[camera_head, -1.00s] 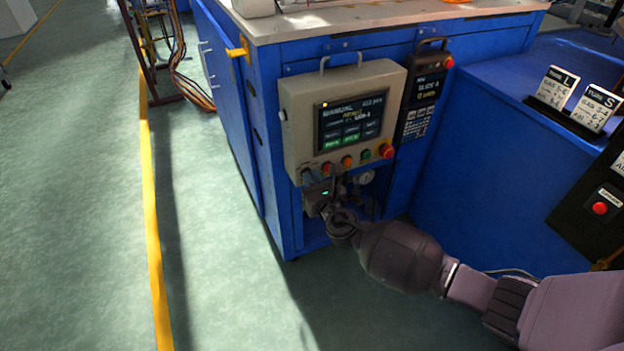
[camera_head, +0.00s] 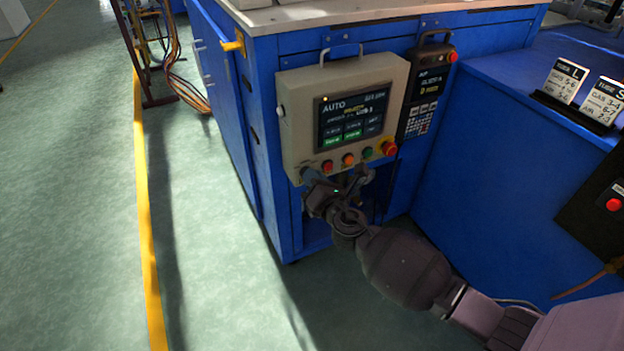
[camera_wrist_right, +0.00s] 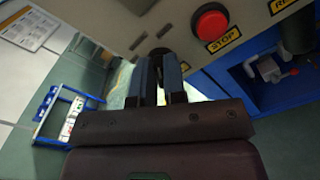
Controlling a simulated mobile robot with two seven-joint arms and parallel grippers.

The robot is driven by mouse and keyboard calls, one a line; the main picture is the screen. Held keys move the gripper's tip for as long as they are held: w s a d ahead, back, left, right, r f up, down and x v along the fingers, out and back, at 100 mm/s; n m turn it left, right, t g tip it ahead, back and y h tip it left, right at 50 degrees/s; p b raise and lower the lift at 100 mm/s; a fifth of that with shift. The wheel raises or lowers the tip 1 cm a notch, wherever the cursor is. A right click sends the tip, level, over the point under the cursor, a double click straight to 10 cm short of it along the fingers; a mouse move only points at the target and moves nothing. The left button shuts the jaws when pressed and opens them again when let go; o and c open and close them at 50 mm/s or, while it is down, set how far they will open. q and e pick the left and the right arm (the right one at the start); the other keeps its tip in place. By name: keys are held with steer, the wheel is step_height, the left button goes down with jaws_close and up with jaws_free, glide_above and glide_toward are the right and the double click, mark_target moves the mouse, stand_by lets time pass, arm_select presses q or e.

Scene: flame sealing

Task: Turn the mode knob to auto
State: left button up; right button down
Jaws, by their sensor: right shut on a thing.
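The beige control panel (camera_head: 300,140) hangs on the front of the blue cabinet, and its screen (camera_head: 352,118) reads AUTO. The mode knob (camera_wrist_right: 158,53) is a small dark knob at the panel's lower edge, left of the red STOP button (camera_wrist_right: 210,22) in the wrist view. My right gripper (camera_head: 312,182) is at the panel's lower left corner. Its two fingers (camera_wrist_right: 158,72) are shut on the knob and hide most of it, so its pointer cannot be read. My left gripper is not in view.
A row of red, orange and green buttons (camera_head: 348,160) and a red emergency stop (camera_head: 389,148) lie right of the gripper. A dark keypad unit (camera_head: 418,120) hangs beside the panel. The blue cabinet (camera_head: 225,110) and open green floor (camera_head: 215,240) lie around.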

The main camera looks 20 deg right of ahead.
steer(key=shift+f+m, duration=0.15)
steer(key=shift+m, duration=0.65)
steer(key=c, duration=1.2)
jaws_free()
steer(key=s, duration=1.1)
steer(key=shift+d+p, duration=0.25)
steer(key=shift+p, duration=0.05)
steer(key=shift+w, duration=0.1)
